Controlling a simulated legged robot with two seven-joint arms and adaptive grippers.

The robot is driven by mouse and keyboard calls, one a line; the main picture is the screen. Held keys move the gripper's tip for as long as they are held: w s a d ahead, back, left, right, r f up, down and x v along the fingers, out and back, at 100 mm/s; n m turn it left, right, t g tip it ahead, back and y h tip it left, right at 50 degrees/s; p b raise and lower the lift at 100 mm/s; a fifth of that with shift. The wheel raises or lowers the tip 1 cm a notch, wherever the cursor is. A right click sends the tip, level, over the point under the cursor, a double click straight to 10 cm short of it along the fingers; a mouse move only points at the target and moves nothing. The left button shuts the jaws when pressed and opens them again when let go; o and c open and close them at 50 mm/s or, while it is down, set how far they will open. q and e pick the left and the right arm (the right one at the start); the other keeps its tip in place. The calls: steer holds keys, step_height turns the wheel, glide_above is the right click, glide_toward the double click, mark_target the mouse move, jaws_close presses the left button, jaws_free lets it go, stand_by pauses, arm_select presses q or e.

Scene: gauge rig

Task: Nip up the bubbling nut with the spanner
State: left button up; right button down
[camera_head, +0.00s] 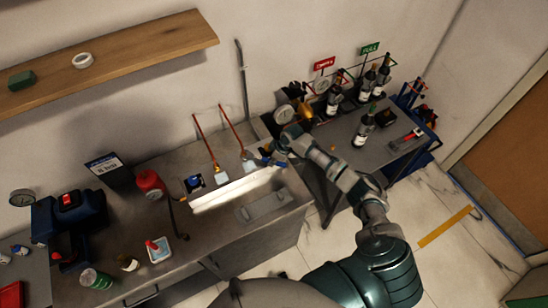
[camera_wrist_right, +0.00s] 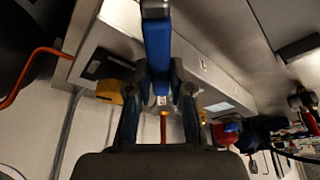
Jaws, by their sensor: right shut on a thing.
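My right gripper (camera_head: 272,156) is at the back of the grey bench, just right of the right-hand copper pipe. In the right wrist view the gripper (camera_wrist_right: 161,98) is shut on a blue-handled tool, which I take to be the spanner (camera_wrist_right: 158,45). In the head view, blue shows at the fingertips. Two copper pipes, a left one (camera_head: 204,136) and a right one (camera_head: 230,131), run down to small fittings above white pieces. The right fitting (camera_head: 245,155) is close to the gripper. I cannot make out bubbles on either nut. The left gripper is not in view.
A dark side table (camera_head: 345,150) on the right holds several bottles. A wooden shelf (camera_head: 130,52) hangs above.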

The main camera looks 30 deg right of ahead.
steer(key=shift+s+a+m, duration=0.3)
steer(key=shift+s+a+f+m, duration=0.1)
steer(key=shift+s+a+m, duration=0.3)
steer(key=shift+a+m, duration=0.1)
stand_by(0.5)
steer(key=shift+w+d+n+b, duration=0.8)
steer(key=shift+d+n, duration=0.05)
steer(key=shift+n, duration=0.05)
stand_by(0.6)
